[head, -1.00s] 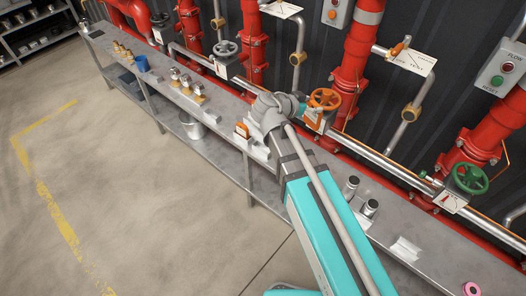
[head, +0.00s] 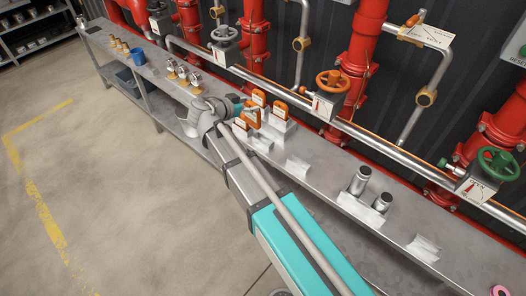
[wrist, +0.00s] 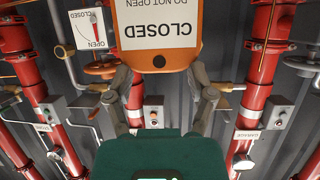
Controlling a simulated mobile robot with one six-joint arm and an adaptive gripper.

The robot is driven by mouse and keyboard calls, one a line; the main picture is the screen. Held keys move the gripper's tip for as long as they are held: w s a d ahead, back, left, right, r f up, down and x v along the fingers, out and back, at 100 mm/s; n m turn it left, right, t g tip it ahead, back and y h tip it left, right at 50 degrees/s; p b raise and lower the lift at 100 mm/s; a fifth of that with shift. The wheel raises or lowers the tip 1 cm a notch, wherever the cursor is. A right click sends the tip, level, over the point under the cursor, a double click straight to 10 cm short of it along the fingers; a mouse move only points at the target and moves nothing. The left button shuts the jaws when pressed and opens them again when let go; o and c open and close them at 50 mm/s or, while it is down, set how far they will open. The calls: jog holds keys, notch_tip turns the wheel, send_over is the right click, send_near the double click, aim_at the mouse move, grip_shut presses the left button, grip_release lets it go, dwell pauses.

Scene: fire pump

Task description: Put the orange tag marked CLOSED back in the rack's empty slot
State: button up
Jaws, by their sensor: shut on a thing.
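In the wrist view the orange tag (wrist: 190,52) with a white CLOSED / DO NOT OPEN label is between the two fingers of my gripper (wrist: 163,80), its lettering upside down. In the head view my gripper (head: 240,108) is over the bench at the rack (head: 278,131), a pale block. Orange tags with white labels stand there, including one at the back (head: 259,98) and one at the right (head: 280,110). The held tag overlaps this group, and I cannot tell whether it touches the rack. The empty slot cannot be made out.
The long grey bench (head: 330,187) carries gauges (head: 182,73), a blue cup (head: 139,57) and metal cylinders (head: 360,181). Behind it are red pipes, an orange handwheel (head: 333,81) and a green handwheel (head: 497,164). Open floor lies to the left.

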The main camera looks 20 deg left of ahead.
aim_at(249, 116)
jog(key=s+a+f+y+b, duration=0.1)
jog(key=s+a+f+b, duration=0.1)
jog(key=a, duration=0.6)
notch_tip(249, 116, down, 3)
jog(key=shift+s+r+n+b, duration=0.15)
jog(key=shift+s+n+b, duration=0.2)
jog(key=shift+b, duration=0.4)
jog(key=shift+w, duration=0.15)
jog(key=w+d+f+b, duration=0.1)
jog(key=w+d, duration=0.1)
jog(key=w+d+f+b, duration=0.3)
jog(key=w+d, duration=0.1)
jog(key=shift+w+d+f+b, duration=0.15)
jog(key=shift+w+f+b, duration=0.2)
jog(key=shift+w, duration=0.05)
jog(key=shift+w+d+f+b, duration=0.4)
jog(key=shift+w+f+b, duration=0.05)
jog(key=shift+f+b, duration=0.25)
jog(key=shift+w+d+f+b, duration=0.45)
jog(key=shift+w+f+b, duration=0.05)
jog(key=shift+f+b, duration=0.25)
jog(key=shift+w+d+f+b, duration=0.4)
jog(key=shift+w+f+b, duration=0.05)
jog(key=shift+f+b, duration=0.25)
